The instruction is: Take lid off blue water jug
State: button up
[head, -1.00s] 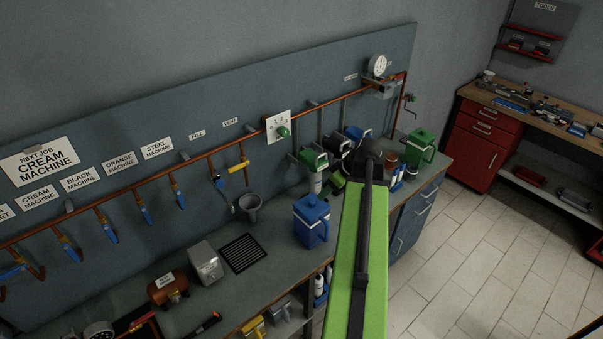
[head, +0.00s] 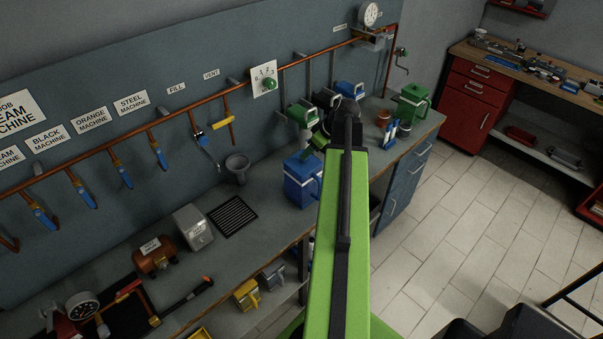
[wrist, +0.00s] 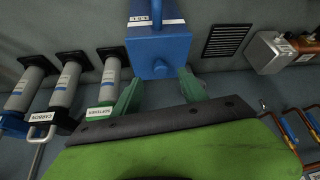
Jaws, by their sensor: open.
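The blue water jug (head: 301,185) stands upright on the grey bench, just left of my green arm in the head view, with its handle on the right side. Its blue top shows in the wrist view (wrist: 160,48), with a small round knob and a white label strip. My gripper (wrist: 160,82) is open. Its two green fingers are apart, just short of the jug's near side in the wrist view, with nothing between them. In the head view my arm hides most of the gripper. I cannot tell whether a finger touches the jug.
A black drain grate (head: 232,216) and a grey funnel (head: 237,168) are left of the jug. White filter cylinders (wrist: 66,84) stand beside my gripper in the wrist view. A green jug (head: 412,103) stands at the bench's far end. A copper pipe with valves runs along the wall.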

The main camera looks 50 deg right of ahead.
jog(key=b+x, duration=0.4)
jog(key=x, duration=0.1)
jog(key=shift+w+f, duration=0.1)
jog(key=shift+f, duration=0.15)
jog(key=shift+a+r, duration=0.1)
jog(key=shift+r, duration=0.15)
grip_shut()
